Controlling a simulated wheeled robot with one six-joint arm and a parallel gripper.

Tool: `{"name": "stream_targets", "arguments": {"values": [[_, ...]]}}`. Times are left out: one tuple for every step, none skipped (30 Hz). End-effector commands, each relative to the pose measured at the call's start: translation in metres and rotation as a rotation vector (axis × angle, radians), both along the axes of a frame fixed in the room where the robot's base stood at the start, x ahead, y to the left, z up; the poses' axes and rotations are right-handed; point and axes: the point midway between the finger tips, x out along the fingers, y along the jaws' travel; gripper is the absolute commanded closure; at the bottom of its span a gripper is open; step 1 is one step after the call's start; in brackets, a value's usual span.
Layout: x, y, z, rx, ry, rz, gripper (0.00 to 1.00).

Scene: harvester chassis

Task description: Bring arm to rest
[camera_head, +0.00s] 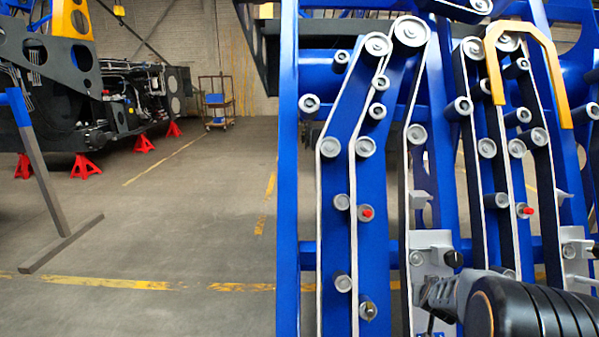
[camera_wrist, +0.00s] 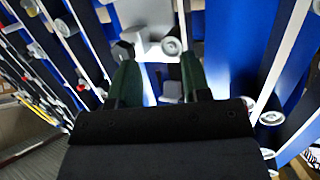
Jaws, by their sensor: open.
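My gripper (camera_wrist: 158,64) shows in the wrist view with two dark green fingers spread apart and nothing between them. Its fingers point toward a blue harvester chassis (camera_head: 375,200) with grey rollers and pale belts. In the head view my arm comes in at the bottom right, its black ringed link in front of the chassis. The end of my arm (camera_head: 437,298) there is small and partly hidden, near a light grey bracket plate (camera_head: 430,250). I cannot tell whether the fingers touch anything. The chassis also shows in the wrist view (camera_wrist: 238,35).
Two red pins (camera_head: 367,213) stick out from rollers. A yellow curved handle (camera_head: 548,50) sits at the upper right. Open concrete floor (camera_head: 200,230) lies left of the chassis. A grey T-shaped stand (camera_head: 50,200), red jack stands (camera_head: 86,167) and a cart (camera_head: 216,103) stand farther left.

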Motion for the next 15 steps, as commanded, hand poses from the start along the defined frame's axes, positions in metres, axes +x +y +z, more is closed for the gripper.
{"name": "stream_targets", "arguments": {"values": [[-0.005,0.024,0.046,0.033,0.014,0.043,0.56],[-0.01,0.038,0.059,0.054,0.03,0.065,0.56],[-0.017,0.055,0.077,0.081,0.053,0.093,0.56],[-0.023,0.067,0.091,0.1,0.072,0.111,0.56],[-0.03,0.079,0.105,0.118,0.092,0.131,0.56],[-0.041,0.095,0.122,0.14,0.122,0.155,0.56],[-0.049,0.106,0.135,0.154,0.144,0.173,0.56],[-0.058,0.117,0.147,0.17,0.167,0.188,0.56],[-0.071,0.131,0.164,0.185,0.199,0.208,0.56],[-0.081,0.14,0.175,0.196,0.224,0.221,0.56],[-0.091,0.148,0.186,0.206,0.248,0.232,0.56],[-0.105,0.158,0.199,0.215,0.28,0.245,0.56],[-0.115,0.165,0.208,0.222,0.303,0.254,0.56],[-0.125,0.171,0.217,0.227,0.326,0.261,0.56],[-0.137,0.177,0.227,0.232,0.354,0.267,0.56]]}}
